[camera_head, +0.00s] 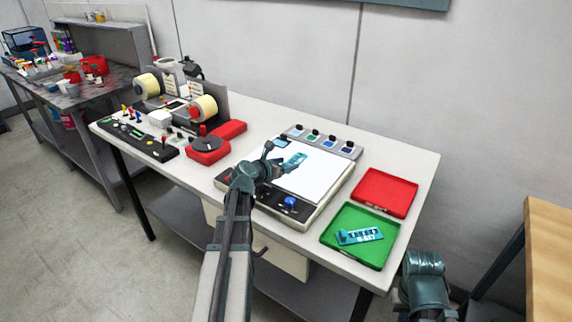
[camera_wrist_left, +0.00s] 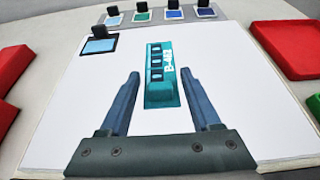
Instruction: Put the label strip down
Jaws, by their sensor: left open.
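A teal label strip marked B-02 (camera_wrist_left: 161,72) lies on a white panel (camera_wrist_left: 245,100). In the head view the strip (camera_head: 294,161) shows just beyond my left gripper (camera_head: 279,165). In the left wrist view my left gripper (camera_wrist_left: 161,77) is open. Its two fingers stand apart on either side of the strip's near end, with gaps to both sides, so it does not grip the strip. The height of the fingertips above the panel is hard to tell. Part of my right arm shows at lower right in the head view, but its fingers do not show.
A green tray (camera_head: 336,248) holds another teal strip (camera_head: 360,236). A red tray (camera_head: 385,192) sits behind it. Several small coloured units stand along the panel's far edge, and a blue knob (camera_head: 290,203) at its front. The rewinder with tape rolls (camera_head: 203,108) stands to the left.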

